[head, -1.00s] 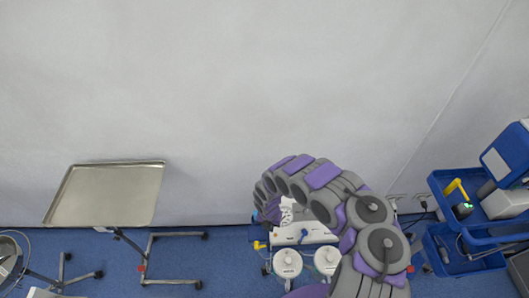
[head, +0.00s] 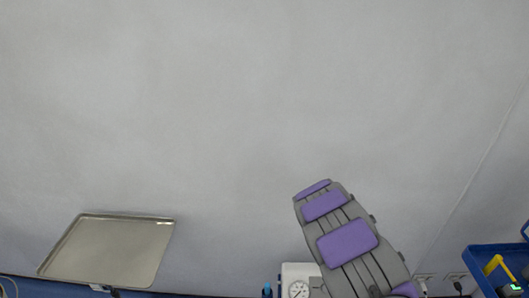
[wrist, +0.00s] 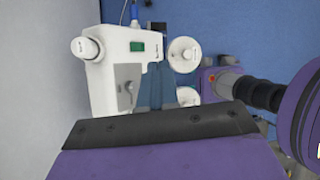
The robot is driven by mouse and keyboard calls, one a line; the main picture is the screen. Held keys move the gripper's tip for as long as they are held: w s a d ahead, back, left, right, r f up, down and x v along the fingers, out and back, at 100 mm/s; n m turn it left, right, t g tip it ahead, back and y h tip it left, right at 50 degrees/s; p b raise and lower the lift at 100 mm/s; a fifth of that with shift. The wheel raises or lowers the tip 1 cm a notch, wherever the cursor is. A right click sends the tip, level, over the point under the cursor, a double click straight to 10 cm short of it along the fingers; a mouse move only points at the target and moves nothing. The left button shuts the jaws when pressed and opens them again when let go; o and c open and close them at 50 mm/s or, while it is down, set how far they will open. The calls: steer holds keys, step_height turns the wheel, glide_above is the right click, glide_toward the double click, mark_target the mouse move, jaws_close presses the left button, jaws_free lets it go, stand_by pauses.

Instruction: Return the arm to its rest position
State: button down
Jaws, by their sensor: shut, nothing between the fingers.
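My arm (head: 345,240), grey with purple pads, rises from the bottom right of centre in the head view. In the wrist view my gripper (wrist: 165,127) fills the lower middle, purple with a black front edge. It is shut and nothing shows in it. Part of this machine shows low in the head view (head: 298,270), beside my arm, and the rest is cut off or hidden.
A metal tray (head: 108,250) stands at lower left in the head view. A blue trolley (head: 485,258) with a yellow-handled item (head: 492,265) is at lower right. A plain pale wall (head: 230,110) fills most of the view. In the wrist view, purple and black parts on the right look like mine.

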steer(key=s+a+r+m+y+b, duration=0.15)
steer(key=s+r+m+b, duration=0.45)
steer(key=s+r+m, duration=0.7)
steer(key=s+a+m+y+b, duration=0.2)
steer(key=s+a, duration=0.4)
steer(key=s, duration=0.4)
steer(key=s+a+r+m+y+b, duration=0.1)
steer(key=s+a+m+y+b, duration=0.1)
steer(key=s+a+m+b, duration=0.2)
steer(key=s+a+b, duration=0.1)
steer(key=s+a, duration=0.2)
steer(key=s, duration=0.3)
steer(key=shift+s+a+r+m, duration=0.2)
steer(key=shift+s+a+m, duration=0.1)
steer(key=shift+s, duration=0.1)
